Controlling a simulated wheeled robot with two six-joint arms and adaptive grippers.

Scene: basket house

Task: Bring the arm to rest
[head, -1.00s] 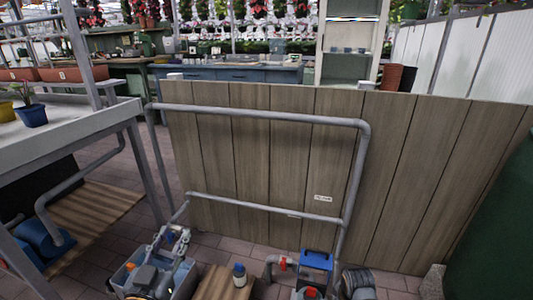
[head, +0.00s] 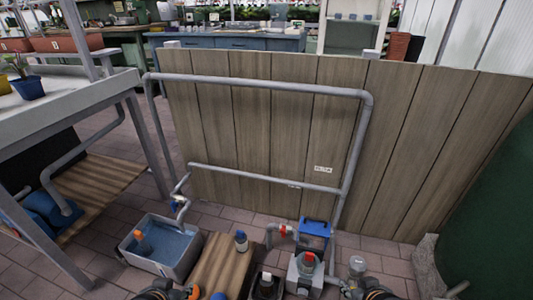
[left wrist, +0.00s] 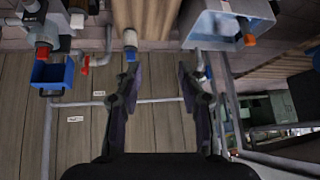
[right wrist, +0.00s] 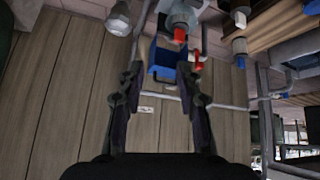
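My left gripper (left wrist: 158,72) is open, with nothing between its two dark fingers in the left wrist view. My right gripper (right wrist: 160,72) is also open and empty in the right wrist view. In the head view, a part of my right arm shows at the bottom edge, right of the pump. Both grippers hang apart from the things around them. The fingertips are hidden in the head view.
A grey bin (head: 192,262) holds blue water and an orange-topped item (head: 142,243). A wooden board (head: 222,262) carries a blue-capped bottle (head: 241,241). A blue box (head: 315,228) and pump (head: 304,271) stand before the plank panel (head: 250,130). A grey pipe frame (head: 250,85) crosses it.

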